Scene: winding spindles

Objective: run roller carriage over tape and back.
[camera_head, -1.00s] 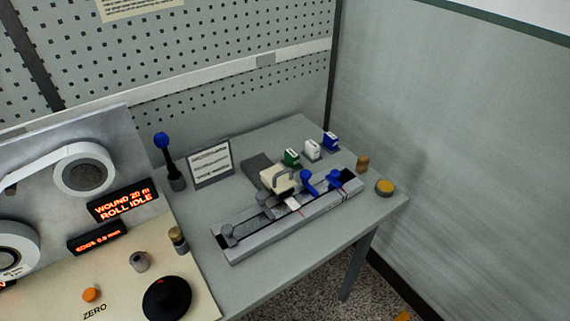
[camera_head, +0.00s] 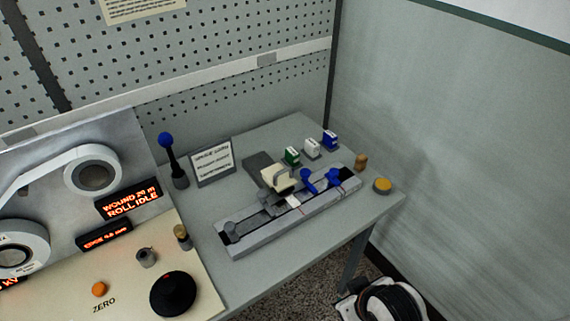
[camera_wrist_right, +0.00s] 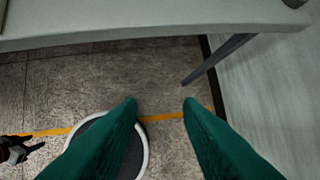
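The splice fixture is a long grey block (camera_head: 245,241) on the right of the table in the head view. A cream roller carriage (camera_head: 277,177) with a grey handle sits near its middle, on the far side. A short white tape piece (camera_head: 292,201) shows beside it on the block. Two blue levers (camera_head: 310,181) stand right of the carriage. My right gripper (camera_wrist_right: 160,103) is open and empty in the right wrist view, over the floor and apart from the fixture. A dark claw-like part at that view's left edge may be my left gripper (camera_wrist_right: 20,149); its opening is unclear.
A sign (camera_head: 213,163) and a blue-knobbed post (camera_head: 167,140) stand left of the fixture. Small green, white and blue dispensers (camera_head: 312,148) stand behind it. A yellow button (camera_head: 382,185) is at the right. The table edge (camera_wrist_right: 160,22) crosses the wrist view.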

